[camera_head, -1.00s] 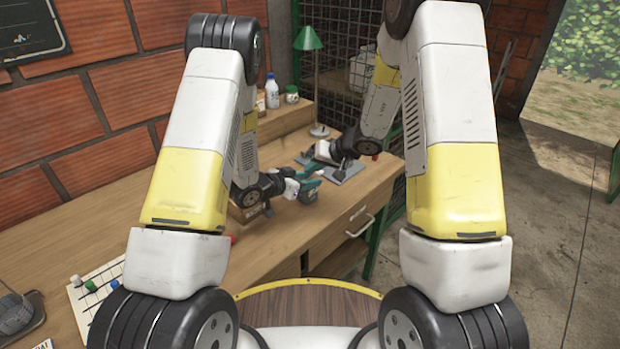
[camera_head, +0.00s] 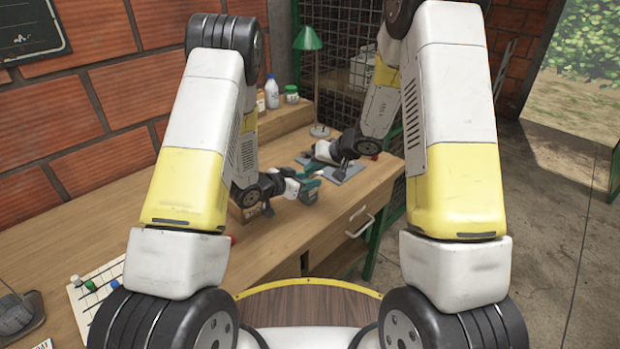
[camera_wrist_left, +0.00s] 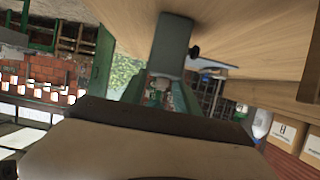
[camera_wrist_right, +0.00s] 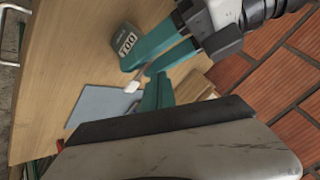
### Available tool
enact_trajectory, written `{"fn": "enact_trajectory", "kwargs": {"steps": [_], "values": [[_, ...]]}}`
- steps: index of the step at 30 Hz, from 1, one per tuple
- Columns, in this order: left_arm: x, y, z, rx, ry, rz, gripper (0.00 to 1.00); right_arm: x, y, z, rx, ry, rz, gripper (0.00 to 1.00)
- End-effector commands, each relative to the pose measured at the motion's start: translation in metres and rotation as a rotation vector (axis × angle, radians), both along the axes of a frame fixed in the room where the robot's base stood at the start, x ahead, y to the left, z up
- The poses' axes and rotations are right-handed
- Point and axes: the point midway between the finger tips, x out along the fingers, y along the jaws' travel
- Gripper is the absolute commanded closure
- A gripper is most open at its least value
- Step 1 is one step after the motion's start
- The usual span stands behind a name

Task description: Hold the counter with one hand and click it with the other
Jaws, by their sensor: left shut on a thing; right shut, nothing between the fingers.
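The counter (camera_head: 310,190) is a small dark grey-green block, held above the bench by my left gripper (camera_head: 298,187). In the right wrist view the counter (camera_wrist_right: 127,45) shows digits that look like 100. In the left wrist view the counter (camera_wrist_left: 173,45) sticks out from the teal fingers (camera_wrist_left: 165,95), which are shut on it. A small black knob (camera_wrist_left: 194,52) shows beside it. My right gripper (camera_head: 318,155) is farther back; its teal fingers (camera_wrist_right: 155,92) are shut and empty, apart from the counter in the picture. A small white tip (camera_wrist_right: 133,87) shows near them; I cannot tell what it belongs to.
A grey plate (camera_head: 350,171) lies on the wooden bench (camera_head: 290,240). Behind are a green lamp (camera_head: 308,40), a white bottle (camera_head: 272,92) and a green-lidded jar (camera_head: 291,93). A marked board (camera_head: 98,291) lies at the left. The bench front is clear.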

Motion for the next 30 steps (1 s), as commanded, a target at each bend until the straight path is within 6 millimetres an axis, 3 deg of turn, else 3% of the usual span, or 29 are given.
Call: {"fn": "enact_trajectory", "kwargs": {"steps": [30], "values": [[0.0001, -0.0001, 0.0003, -0.001, -0.001, 0.0, 1.0, 0.0001, -0.0003, -0.0089, 0.0, 0.0, 0.0, 1.0]]}}
